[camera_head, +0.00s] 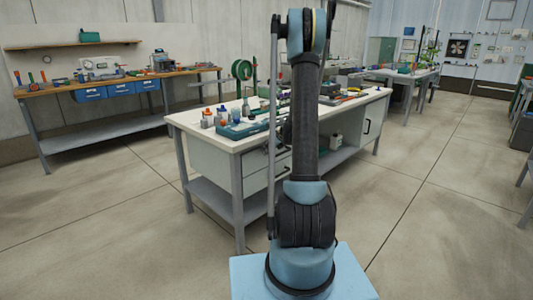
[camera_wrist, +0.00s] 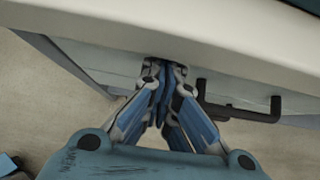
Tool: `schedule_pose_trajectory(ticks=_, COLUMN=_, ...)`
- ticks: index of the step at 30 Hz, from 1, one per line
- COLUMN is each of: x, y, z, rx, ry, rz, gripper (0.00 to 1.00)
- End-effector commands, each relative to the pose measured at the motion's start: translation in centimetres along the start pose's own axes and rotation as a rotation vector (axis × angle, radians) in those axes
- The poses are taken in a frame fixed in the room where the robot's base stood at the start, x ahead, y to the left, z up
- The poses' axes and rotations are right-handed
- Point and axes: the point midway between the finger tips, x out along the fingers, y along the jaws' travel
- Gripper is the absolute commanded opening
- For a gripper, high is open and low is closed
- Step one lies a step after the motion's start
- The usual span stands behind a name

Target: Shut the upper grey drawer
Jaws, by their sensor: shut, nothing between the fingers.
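The upper grey drawer (camera_head: 256,163) is under the white-topped workbench, partly hidden behind my arm in the head view. In the wrist view a pale grey drawer front (camera_wrist: 111,58) lies under the worktop edge, with a black bar handle (camera_wrist: 240,112) right of my fingers. My gripper (camera_wrist: 164,68) is shut and empty, its fingertips at or very near this front, left of the handle. I cannot tell whether they touch, nor how far the drawer stands out. My gripper is hidden in the head view.
The worktop (camera_head: 208,133) overhangs the drawers; its edge (camera_wrist: 150,35) passes close above my fingers. A bench leg (camera_head: 237,210) and lower shelf (camera_head: 212,198) are left of the arm. A teal tray (camera_head: 240,130) and bottles stand on top. The floor to the left is clear.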

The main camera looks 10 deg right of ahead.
Motion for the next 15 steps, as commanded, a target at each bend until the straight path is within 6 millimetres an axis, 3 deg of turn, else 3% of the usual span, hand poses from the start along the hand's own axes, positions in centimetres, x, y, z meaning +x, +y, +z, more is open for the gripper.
schedule_pose_trajectory(ticks=8, x=-2.0, y=-0.2, z=-2.1, rx=-0.002, ry=0.001, rz=0.003, gripper=0.00)
schedule_pose_trajectory(ticks=15, x=-5.8, y=-0.2, z=-2.0, rx=-0.002, ry=0.002, rz=0.002, gripper=0.00)
